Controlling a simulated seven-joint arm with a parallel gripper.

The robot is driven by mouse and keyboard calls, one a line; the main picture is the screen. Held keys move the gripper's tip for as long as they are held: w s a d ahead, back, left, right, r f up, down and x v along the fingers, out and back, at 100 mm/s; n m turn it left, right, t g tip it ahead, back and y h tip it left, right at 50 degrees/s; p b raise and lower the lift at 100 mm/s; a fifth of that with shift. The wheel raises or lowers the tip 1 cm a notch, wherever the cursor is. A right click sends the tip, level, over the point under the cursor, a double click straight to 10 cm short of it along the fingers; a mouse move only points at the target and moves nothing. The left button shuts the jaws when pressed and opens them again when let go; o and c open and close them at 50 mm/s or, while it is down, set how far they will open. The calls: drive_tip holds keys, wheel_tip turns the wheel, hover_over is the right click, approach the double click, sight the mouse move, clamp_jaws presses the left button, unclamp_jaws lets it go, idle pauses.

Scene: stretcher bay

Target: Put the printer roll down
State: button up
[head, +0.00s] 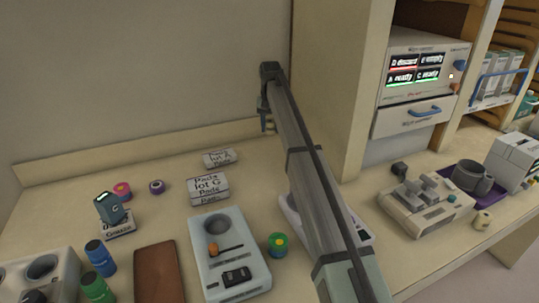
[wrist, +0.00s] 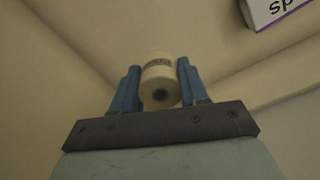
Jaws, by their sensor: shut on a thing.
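My gripper (wrist: 158,68) is shut on a cream printer roll (wrist: 161,85). The roll sits between the two blue fingers, its dark core hole facing the wrist camera and a grey printed band around it. In the head view my gripper (head: 267,122) is at the far end of my arm, above the back of the counter near the wall. The roll shows there only as a small pale shape, partly hidden. The roll is held clear of the counter.
Stacked pads boxes (head: 207,186) and a single pads box (head: 220,157) lie on the counter (head: 160,218) left of my arm. A cabinet panel (head: 335,90) rises to the right.

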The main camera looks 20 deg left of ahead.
sight(269, 154)
drive_tip(key=shift+w+a+n, duration=0.2)
drive_tip(key=shift+w+n, duration=0.1)
drive_tip(key=shift+n, duration=0.6)
drive_tip(key=shift+f, duration=4.95)
drive_tip(key=shift+f, duration=0.15)
drive_tip(key=o, duration=1.1)
drive_tip(key=shift+c, duration=0.2)
wheel_tip(269, 154, up, 12)
drive_tip(key=shift+r, duration=0.2)
